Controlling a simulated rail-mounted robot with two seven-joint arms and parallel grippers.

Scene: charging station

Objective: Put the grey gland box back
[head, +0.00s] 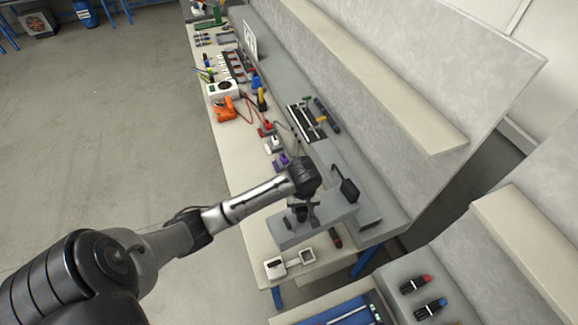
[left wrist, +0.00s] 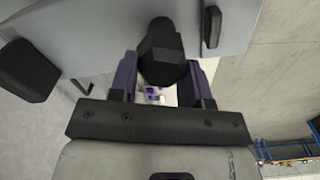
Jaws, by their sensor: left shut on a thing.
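The grey gland box (head: 334,214) is a flat grey block at the near end of the long bench, under my left gripper (head: 302,210). In the left wrist view the box's grey face (left wrist: 105,28) fills the top. A black faceted gland (left wrist: 161,55) stands out from it between my left gripper's fingers (left wrist: 164,78), which are shut on it. A black block and a black knob sit on the same face. Whether the box touches the bench below cannot be told. My right gripper is not in view.
The long bench (head: 210,118) carries an orange tool (head: 226,109), a white socket unit (head: 222,90) and coloured connectors. A white device (head: 275,267) lies near the front end.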

